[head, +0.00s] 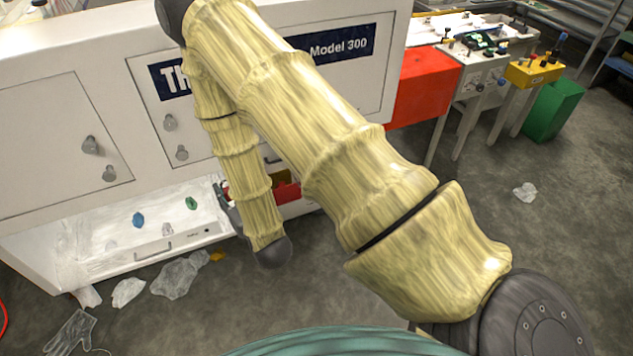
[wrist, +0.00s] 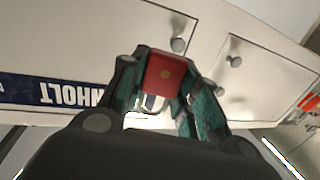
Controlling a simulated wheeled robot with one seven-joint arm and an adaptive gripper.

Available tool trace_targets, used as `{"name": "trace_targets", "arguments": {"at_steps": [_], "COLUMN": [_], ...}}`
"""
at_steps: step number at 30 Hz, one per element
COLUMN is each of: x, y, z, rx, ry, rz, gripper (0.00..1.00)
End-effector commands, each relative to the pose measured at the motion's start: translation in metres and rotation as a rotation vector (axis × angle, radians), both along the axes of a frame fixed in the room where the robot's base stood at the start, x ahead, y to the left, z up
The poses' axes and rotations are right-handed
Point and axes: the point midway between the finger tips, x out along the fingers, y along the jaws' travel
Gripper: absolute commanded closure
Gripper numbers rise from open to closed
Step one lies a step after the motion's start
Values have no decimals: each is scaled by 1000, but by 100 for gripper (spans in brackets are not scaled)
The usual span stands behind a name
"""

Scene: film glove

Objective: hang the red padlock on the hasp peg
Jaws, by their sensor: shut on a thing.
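My gripper (wrist: 163,82) is shut on the red padlock (wrist: 163,71) in the wrist view. The padlock's square red body, with a small brass-coloured spot, sits between the two fingers; its metal shackle shows beneath the body in that picture. Grey pegs stick out from the white cabinet front: one (head: 91,145) on the left door and another (head: 169,122) on the middle door. I cannot tell which is the hasp peg. The padlock appears apart from the pegs.
A white drawer (head: 150,255) stands open low on the cabinet (head: 60,80), holding a blue padlock-like piece (head: 138,220) and a green one (head: 191,203). Crumpled clear film (head: 180,275) and a clear glove (head: 72,332) lie on the floor. Floor at right is mostly clear.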

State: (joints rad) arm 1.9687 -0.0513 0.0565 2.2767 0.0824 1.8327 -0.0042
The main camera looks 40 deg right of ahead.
Motion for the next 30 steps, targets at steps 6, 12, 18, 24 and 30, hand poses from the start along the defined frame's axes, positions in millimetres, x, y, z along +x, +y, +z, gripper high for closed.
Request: {"name": "trace_targets", "arguments": {"at_steps": [6, 12, 18, 24, 30], "x": [19, 35, 49, 62, 72], "y": [-33, -62, -92, -124, -156], "z": [-50, -86, -123, -159, -197], "rx": [7, 13, 15, 17, 16], "ry": [-6, -8, -10, -12, -13], "rz": [-34, -60, -83, -107, -130], "gripper": [99, 99, 99, 99, 99]}}
